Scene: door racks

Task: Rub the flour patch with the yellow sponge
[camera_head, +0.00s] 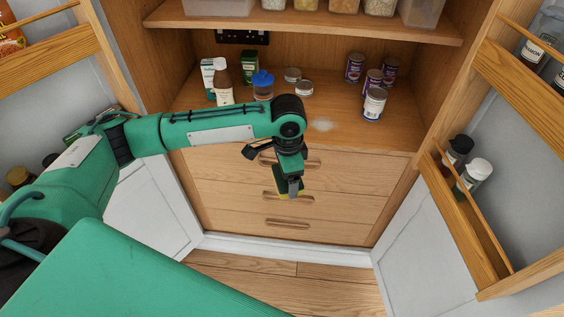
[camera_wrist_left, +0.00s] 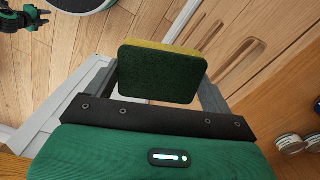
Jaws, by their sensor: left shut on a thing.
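The flour patch (camera_head: 321,125) is a faint white smear on the wooden shelf above the drawers, near the shelf's front. My left gripper (camera_head: 292,188) hangs in front of the drawers, below and in front of that shelf. It is shut on the sponge (camera_wrist_left: 163,72), which is yellow with a dark green scouring side. In the wrist view the sponge sits between the two fingers with its green side facing the camera. The sponge and the flour patch are apart.

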